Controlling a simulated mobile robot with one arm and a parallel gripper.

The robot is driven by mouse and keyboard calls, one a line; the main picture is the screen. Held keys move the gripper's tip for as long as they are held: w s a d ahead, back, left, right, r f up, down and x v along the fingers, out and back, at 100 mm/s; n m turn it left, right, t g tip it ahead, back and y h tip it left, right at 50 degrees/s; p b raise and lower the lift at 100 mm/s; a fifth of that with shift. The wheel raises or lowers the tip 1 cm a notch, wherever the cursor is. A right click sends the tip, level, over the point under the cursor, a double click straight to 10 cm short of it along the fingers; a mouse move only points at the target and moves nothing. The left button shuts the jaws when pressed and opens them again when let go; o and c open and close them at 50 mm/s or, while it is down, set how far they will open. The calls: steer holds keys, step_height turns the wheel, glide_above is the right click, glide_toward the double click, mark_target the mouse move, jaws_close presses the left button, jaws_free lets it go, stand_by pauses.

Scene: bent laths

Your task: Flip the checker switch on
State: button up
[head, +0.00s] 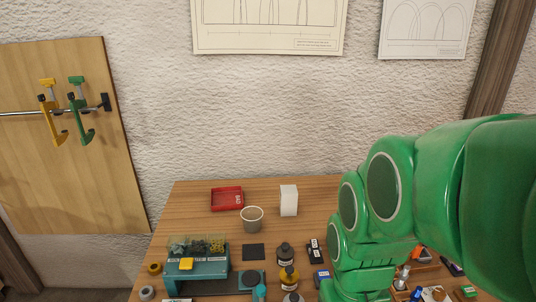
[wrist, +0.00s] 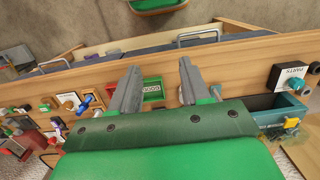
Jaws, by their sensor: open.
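In the head view a teal bench unit (head: 205,287) with small white labels stands at the front of the table. I cannot tell which device is the checker, and no switch is clear enough to read on or off. My gripper (wrist: 158,66) shows in the wrist view, its two grey fingers wide apart with nothing held between them. A green tray with a white label (wrist: 152,90) shows beyond and between the fingers. In the head view my green arm covers the table's right part.
On the wooden table (head: 185,207) are a red tray (head: 227,198), a cup (head: 252,219), a white block (head: 289,200), a dark square pad (head: 253,252) and several bottles (head: 285,254). The table's back left is clear.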

steer(key=shift+t, duration=0.9)
steer(key=w, duration=0.6)
steer(key=w+f, duration=0.1)
steer(key=w, duration=0.2)
steer(key=shift+w+d, duration=0.25)
steer(key=shift+d, duration=0.15)
jaws_close()
steer(key=w+d+f+t, duration=0.1)
steer(key=w+d+t, duration=0.1)
steer(key=w, duration=0.8)
steer(key=w+d+f+t, duration=0.2)
steer(key=w, duration=0.9)
steer(key=shift+w+f+t, duration=0.15)
steer(key=shift+w+t, duration=0.05)
steer(key=shift+t, duration=0.1)
steer(key=shift+d, duration=0.1)
